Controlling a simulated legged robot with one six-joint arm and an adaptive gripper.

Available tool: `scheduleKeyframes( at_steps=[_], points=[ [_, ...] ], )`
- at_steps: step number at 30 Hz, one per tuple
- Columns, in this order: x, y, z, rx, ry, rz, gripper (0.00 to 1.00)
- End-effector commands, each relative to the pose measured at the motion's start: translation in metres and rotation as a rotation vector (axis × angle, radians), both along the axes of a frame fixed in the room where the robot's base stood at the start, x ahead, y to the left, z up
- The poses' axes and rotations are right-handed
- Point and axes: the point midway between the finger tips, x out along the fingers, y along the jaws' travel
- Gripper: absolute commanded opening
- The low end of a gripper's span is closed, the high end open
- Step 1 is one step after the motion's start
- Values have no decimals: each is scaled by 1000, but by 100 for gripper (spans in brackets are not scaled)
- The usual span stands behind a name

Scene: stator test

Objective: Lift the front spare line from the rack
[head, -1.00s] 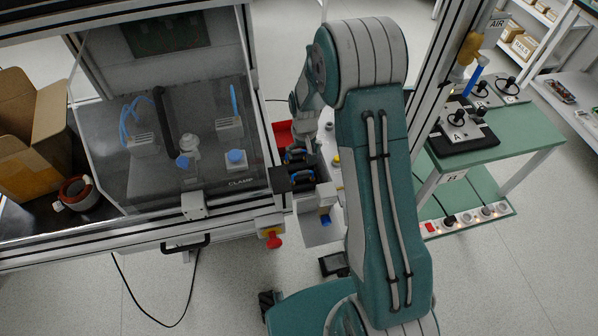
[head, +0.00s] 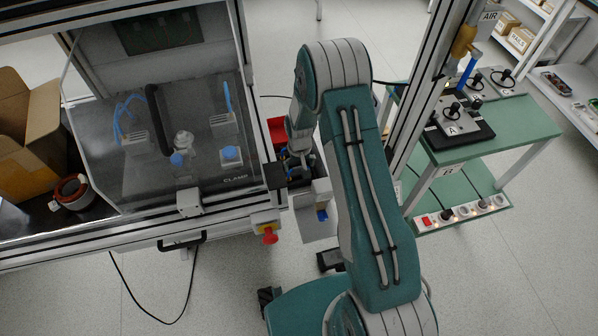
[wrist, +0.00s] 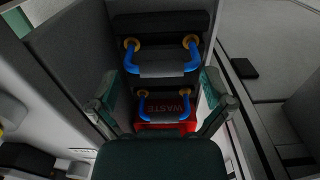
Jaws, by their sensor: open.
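Two spare lines, each a blue tube with brass-coloured ends and a dark grey middle, sit one behind the other in a dark rack (wrist: 65,45) in the wrist view. One line (wrist: 161,66) is in the upper part of that view; the other line (wrist: 164,106) is lower, closer to my palm. My gripper (wrist: 158,92) is open and empty, with its green-grey fingers spread either side of the lower line, apart from it. I cannot tell how high it is above it.
A red bin (head: 277,131) stands behind the rack; red marked WASTE (wrist: 165,127) shows past the lower line. The clear-walled test cabinet (head: 175,140) with a red stop button (head: 269,235) is close on the left. A green table (head: 500,130) stands right, with floor between.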

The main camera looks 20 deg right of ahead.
Motion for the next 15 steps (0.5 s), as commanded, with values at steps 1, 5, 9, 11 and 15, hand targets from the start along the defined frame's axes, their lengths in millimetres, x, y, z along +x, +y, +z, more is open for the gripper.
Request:
scheduleKeyframes(
  at_steps=[1, 5, 9, 11, 15],
  points=[
    [0, 0, 0, 0, 0, 0, 87],
    [0, 0, 0, 0, 1, 0, 29],
    [0, 0, -1, 0, 2, 0, 13],
    [0, 0, -1, 0, 3, 0, 12],
    [-1, 0, -2, 0, 4, 1, 12]
  ],
)
